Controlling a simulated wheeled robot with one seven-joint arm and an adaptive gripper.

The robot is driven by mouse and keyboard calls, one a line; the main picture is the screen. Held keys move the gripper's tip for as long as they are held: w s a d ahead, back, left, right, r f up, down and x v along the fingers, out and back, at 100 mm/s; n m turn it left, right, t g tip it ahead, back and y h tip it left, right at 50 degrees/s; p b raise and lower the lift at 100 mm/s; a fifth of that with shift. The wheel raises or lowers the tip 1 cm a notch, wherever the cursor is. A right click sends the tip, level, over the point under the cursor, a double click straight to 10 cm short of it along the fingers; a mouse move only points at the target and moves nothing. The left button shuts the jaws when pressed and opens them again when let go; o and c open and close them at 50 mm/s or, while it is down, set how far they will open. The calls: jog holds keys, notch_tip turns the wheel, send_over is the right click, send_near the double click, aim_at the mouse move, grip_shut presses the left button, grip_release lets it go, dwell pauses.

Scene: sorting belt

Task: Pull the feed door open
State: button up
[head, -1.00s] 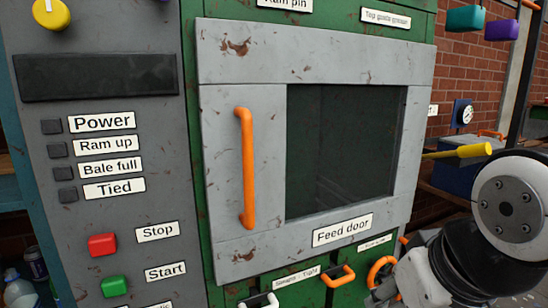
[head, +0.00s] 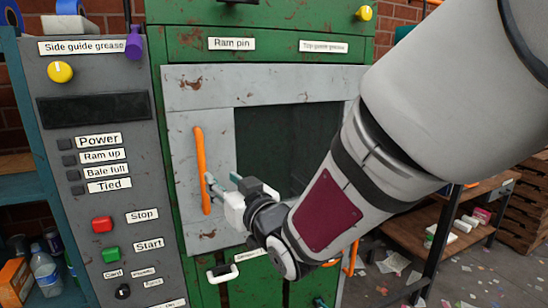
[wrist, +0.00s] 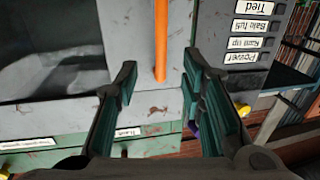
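The feed door (head: 262,87) is a scuffed grey panel with a dark window on the green machine. It looks closed, flush with the front. Its upright orange handle (head: 200,150) is on the door's left side. My gripper (head: 208,182) is at the lower half of the handle; my arm hides the door's lower right and its label. In the wrist view the fingers of my gripper (wrist: 160,78) are apart, with the orange handle (wrist: 160,40) showing between them. Clear gaps show on both sides of the handle. Nothing is held.
A grey control panel (head: 105,112) with red and green buttons stands left of the door. A white lower handle (head: 222,273) is below it. A wooden shelf table (head: 420,228) stands at the right, with litter on the floor.

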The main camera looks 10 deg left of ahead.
aim_at(203, 164)
jog(key=p+x, duration=0.1)
jog(key=x, duration=1.3)
jog(key=shift+s+r, duration=0.1)
jog(key=shift+s, duration=0.05)
jog(key=shift+c, duration=0.2)
grip_shut()
